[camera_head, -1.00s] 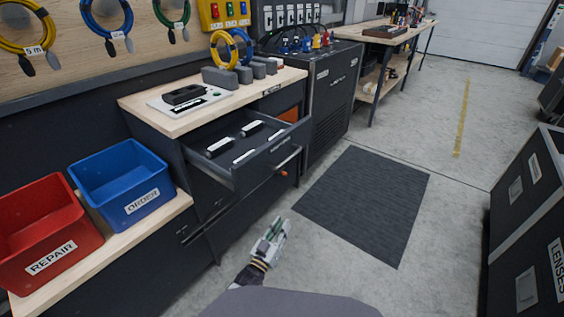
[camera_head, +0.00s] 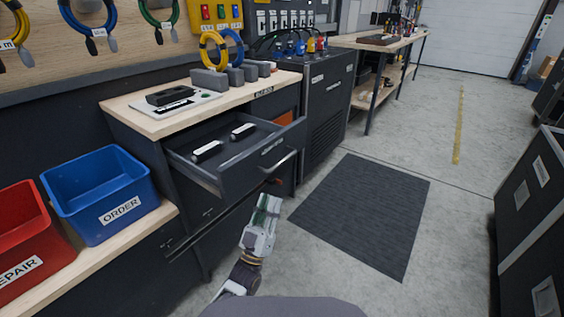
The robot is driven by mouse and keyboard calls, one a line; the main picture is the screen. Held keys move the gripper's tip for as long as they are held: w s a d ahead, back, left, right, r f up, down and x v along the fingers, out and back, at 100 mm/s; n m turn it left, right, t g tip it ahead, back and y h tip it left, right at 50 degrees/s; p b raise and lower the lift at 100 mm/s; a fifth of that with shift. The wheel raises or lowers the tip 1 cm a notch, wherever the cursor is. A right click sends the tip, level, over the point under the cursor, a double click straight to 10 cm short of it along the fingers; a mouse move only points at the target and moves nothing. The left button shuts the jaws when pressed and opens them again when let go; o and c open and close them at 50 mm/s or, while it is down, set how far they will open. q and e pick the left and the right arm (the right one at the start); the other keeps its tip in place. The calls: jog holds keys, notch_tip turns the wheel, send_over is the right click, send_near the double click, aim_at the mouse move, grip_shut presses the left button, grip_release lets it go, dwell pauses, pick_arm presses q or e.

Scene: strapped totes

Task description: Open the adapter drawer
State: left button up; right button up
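The adapter drawer (camera_head: 182,164), dark grey, stands pulled out from the bench cabinet under the wooden top. Its front carries a label and a pale bar handle (camera_head: 279,163). Two small black items with white faces, one at the left (camera_head: 207,150) and one farther right (camera_head: 243,131), lie inside. My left gripper (camera_head: 268,203), pale with green between its fingers, is just below and in front of the drawer, apart from the handle. Its finger gap is too small to read. My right gripper is not in view.
A blue ORDER bin (camera_head: 105,190) and a red REPAIR bin (camera_head: 25,235) stand on the lower wooden shelf at left. A dark mat (camera_head: 365,215) lies on open floor at right. A dark LENSES case (camera_head: 530,220) stands at the right edge.

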aim_at(284, 159)
pick_arm(q)
jog(key=shift+w+r, duration=0.1)
jog(key=shift+b+x, duration=1.7)
jog(key=shift+x, duration=5.05)
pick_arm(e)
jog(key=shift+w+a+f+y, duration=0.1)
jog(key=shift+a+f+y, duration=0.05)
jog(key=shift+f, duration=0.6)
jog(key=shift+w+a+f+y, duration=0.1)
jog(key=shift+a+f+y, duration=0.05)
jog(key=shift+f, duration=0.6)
pick_arm(q)
grip_shut()
